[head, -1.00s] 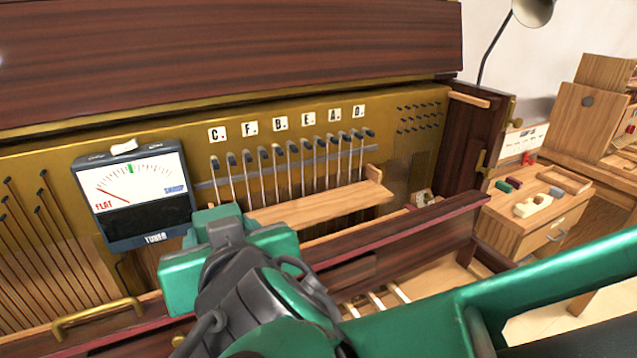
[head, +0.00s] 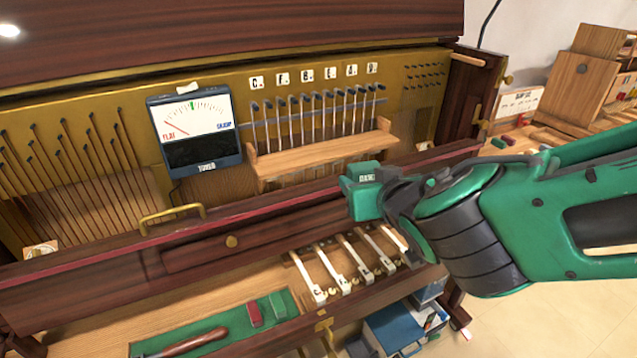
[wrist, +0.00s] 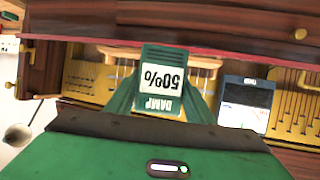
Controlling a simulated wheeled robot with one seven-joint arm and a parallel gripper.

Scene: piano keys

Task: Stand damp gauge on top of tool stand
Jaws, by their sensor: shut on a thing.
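My gripper (head: 366,194) is shut on the damp gauge, in front of the piano's right half.
A tuner meter (head: 198,135) hangs on the piano's gold plate. A wooden shelf (head: 320,157) sits below the lettered pins. White keys and a green tray (head: 225,330) lie in the open piano below. A white card (head: 518,101) stands at the right, before wooden boards (head: 580,80).

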